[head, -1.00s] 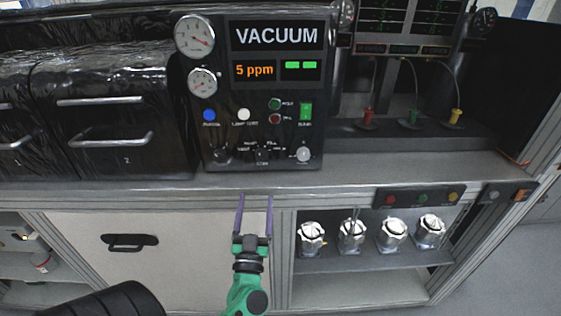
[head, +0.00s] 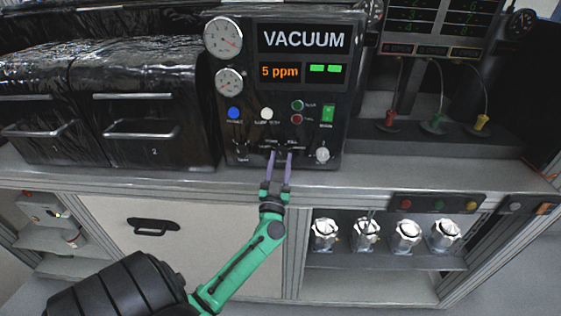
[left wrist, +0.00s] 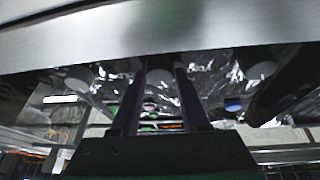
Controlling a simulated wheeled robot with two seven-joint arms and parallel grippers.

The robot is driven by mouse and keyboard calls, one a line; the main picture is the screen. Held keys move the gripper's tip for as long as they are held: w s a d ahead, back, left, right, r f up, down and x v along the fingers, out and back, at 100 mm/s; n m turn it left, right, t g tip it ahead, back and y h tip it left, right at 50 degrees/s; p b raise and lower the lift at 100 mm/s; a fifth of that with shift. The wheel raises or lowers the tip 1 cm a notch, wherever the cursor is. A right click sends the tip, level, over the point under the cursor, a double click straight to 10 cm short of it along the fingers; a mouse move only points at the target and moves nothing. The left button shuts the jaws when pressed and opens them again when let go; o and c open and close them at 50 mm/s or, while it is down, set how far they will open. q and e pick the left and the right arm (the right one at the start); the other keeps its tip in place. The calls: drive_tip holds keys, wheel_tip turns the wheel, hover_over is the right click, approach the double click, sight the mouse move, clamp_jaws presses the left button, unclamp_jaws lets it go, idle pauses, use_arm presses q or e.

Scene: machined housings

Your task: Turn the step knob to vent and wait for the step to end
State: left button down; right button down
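The black control panel (head: 349,105) stands on the bench in the head view. Its display (head: 302,39) reads VACUUM, with 5 ppm and two green bars below. The small dark step knob (head: 281,148) is low in the middle of the panel, with tiny labels around it; its pointer setting is too small to read. My left gripper (head: 280,154) is open, its two purple fingers reaching up at the knob, one tip on each side in the picture. I cannot tell whether they touch it. The left wrist view shows the fingers (left wrist: 160,95) apart. My right gripper is not in view.
Two gauges (head: 223,38) are on the panel's left, with a blue button (head: 233,113), a white button (head: 267,114) and a green switch (head: 327,114) below. A silver knob (head: 322,154) is right of the step knob. Several metal housings (head: 366,234) stand on the shelf below.

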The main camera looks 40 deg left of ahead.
use_arm(q)
drive_tip(key=shift+n+y, duration=0.4)
drive_tip(key=shift+n, duration=0.1)
drive_tip(key=shift+d+n, duration=0.1)
drive_tip(key=shift+n, duration=0.3)
drive_tip(key=n+g+y, duration=0.1)
drive_tip(key=n, duration=0.1)
drive_tip(key=n+y+p, duration=0.1)
drive_tip(key=n, duration=0.1)
drive_tip(key=shift+w+d+g, duration=0.1)
drive_tip(key=shift+g, duration=0.3)
drive_tip(key=n+g+y, duration=0.1)
drive_tip(key=n, duration=0.2)
drive_tip(key=n+g+y+p, duration=0.1)
drive_tip(key=n, duration=0.2)
drive_tip(key=shift+w+d+g, duration=0.1)
drive_tip(key=shift+g, duration=0.2)
drive_tip(key=shift+n, duration=0.6)
drive_tip(key=shift+g, duration=0.4)
drive_tip(key=shift+c, duration=2)
unclamp_jaws()
